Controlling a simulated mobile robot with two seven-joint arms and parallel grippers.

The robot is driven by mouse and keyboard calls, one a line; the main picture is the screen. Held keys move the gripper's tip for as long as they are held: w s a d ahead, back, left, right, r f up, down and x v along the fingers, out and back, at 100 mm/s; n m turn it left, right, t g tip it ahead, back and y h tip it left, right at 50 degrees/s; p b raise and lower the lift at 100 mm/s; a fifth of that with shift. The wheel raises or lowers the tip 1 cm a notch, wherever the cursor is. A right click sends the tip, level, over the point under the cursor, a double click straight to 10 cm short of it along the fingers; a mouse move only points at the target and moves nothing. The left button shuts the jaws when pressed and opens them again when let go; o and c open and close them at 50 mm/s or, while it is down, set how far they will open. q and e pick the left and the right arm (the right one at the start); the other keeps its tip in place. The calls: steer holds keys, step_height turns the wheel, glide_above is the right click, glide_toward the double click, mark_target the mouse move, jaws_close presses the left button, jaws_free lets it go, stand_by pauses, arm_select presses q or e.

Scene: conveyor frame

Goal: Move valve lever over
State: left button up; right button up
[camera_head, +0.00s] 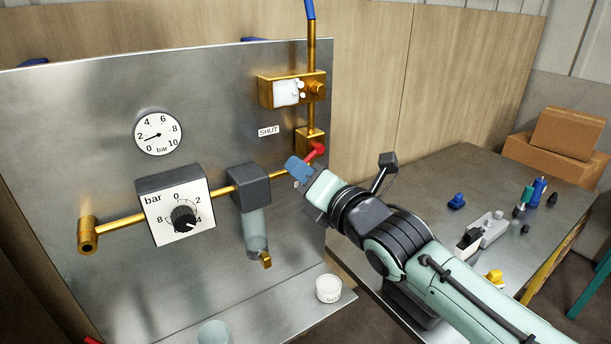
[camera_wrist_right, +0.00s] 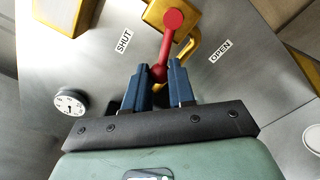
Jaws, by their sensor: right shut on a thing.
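The red valve lever (camera_head: 316,152) is on the brass valve (camera_head: 309,138) at the right side of the upright metal panel. In the right wrist view the lever (camera_wrist_right: 166,45) runs from its round red hub to a ball end between my fingers. It points between the SHUT label (camera_wrist_right: 124,41) and the OPEN label (camera_wrist_right: 220,51). My right gripper (camera_wrist_right: 159,76) is shut on the lever's ball end; its blue fingers also show in the head view (camera_head: 298,172). My left gripper is not in view.
A round gauge (camera_head: 158,133), a dial regulator (camera_head: 168,225) and a filter bowl (camera_head: 256,232) are on the panel left of my gripper. A white jar (camera_head: 328,288) stands on the ledge below. A grey table (camera_head: 440,180) with small parts lies right.

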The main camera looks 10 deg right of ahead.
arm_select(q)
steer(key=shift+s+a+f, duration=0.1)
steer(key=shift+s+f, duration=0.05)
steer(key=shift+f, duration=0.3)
arm_select(e)
steer(key=shift+r, duration=0.15)
steer(key=shift+o, duration=0.3)
steer(key=shift+s+a+r+p, duration=0.1)
steer(key=shift+a+r+p, duration=0.1)
steer(key=shift+r, duration=0.2)
steer(key=shift+s+a+r+p, duration=0.1)
steer(key=shift+r+p, duration=0.05)
steer(key=shift+r, duration=0.25)
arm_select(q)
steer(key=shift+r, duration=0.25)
arm_select(e)
steer(key=o, duration=0.9)
steer(key=shift+d, duration=0.1)
steer(key=shift+w+f, duration=0.1)
steer(key=shift+f, duration=0.05)
